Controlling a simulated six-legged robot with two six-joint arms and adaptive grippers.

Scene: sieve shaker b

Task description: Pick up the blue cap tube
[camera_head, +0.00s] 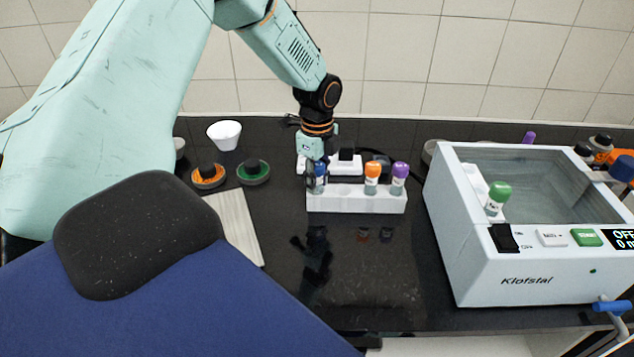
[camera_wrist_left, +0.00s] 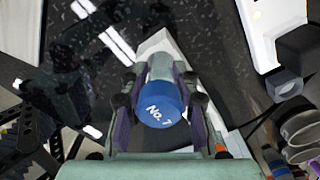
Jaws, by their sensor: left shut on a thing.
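The blue cap tube (camera_head: 319,171) is at the left end of a white rack (camera_head: 357,201) in the head view. Its round cap, marked "No. 1", shows from above in the left wrist view (camera_wrist_left: 161,111). My left gripper (camera_head: 317,180) comes down over the tube and is shut on it, with a finger on each side of the cap. The fingers partly hide the tube in the head view. It appears upright, its lower part hidden at the rack. My right gripper is not in view.
An orange-capped tube (camera_head: 372,176) and a purple-capped tube (camera_head: 399,177) stand in the same rack. A white shaker bath (camera_head: 530,260) holding a green-capped tube (camera_head: 498,196) stands right. A white cup (camera_head: 224,134) stands left. Dark counter in front of the rack is clear.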

